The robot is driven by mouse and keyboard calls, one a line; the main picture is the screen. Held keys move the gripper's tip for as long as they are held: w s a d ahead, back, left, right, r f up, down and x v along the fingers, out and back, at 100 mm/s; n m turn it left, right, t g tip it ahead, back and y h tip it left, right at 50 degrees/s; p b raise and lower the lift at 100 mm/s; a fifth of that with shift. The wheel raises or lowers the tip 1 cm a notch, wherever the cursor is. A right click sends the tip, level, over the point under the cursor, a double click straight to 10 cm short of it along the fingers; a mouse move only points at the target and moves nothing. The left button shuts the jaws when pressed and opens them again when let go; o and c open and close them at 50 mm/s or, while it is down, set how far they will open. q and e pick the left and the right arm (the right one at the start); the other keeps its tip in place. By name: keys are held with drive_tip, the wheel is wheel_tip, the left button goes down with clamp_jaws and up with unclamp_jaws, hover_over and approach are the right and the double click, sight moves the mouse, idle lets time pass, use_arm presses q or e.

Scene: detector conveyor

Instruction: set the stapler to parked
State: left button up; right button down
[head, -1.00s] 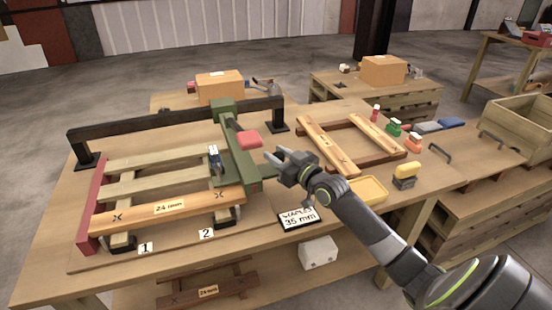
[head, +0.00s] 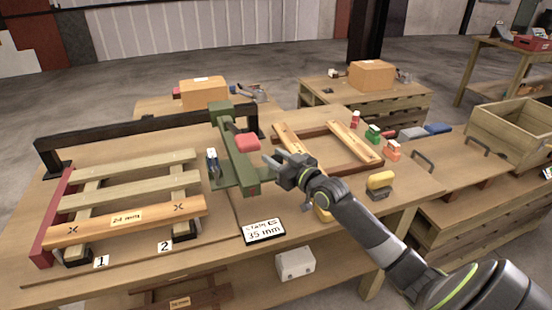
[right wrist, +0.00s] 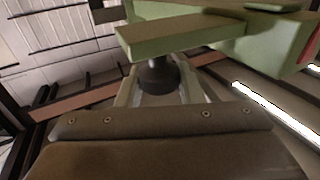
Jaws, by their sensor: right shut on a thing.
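The stapler is a green carriage (head: 232,162) with a red pad on top, riding on a long black rail (head: 150,136). It stands near the rail's right end, beyond the pallet's right edge. A small blue and silver part (head: 212,165) sits on its left side. My right gripper (head: 271,163) is at the carriage's right side. In the right wrist view its fingers are shut around a dark round knob (right wrist: 158,77) below the green arm (right wrist: 185,35). My left gripper is in neither view.
A slatted pallet (head: 125,216) lies left of the carriage against a red stop. A "35 mm" card (head: 264,231) lies in front. A wooden frame (head: 335,160), a yellow-topped block (head: 380,184) and small coloured items lie to the right.

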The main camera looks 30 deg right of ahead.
drive_tip(key=c, duration=1.4)
unclamp_jaws()
drive_tip(key=shift+d, duration=0.1)
drive_tip(key=shift+c, duration=0.2)
drive_tip(key=o, duration=0.4)
drive_tip(key=shift+s+d, duration=0.15)
drive_tip(key=shift+d, duration=0.15)
drive_tip(key=shift+a, duration=0.15)
drive_tip(key=shift+s, duration=0.1)
drive_tip(key=shift+s, duration=0.3)
drive_tip(key=s+d+p, duration=0.2)
drive_tip(key=s+p, duration=0.6)
drive_tip(key=s, duration=0.8)
drive_tip(key=shift+s+d+p, duration=0.2)
drive_tip(key=shift+d+p, duration=0.1)
drive_tip(key=shift+d, duration=0.1)
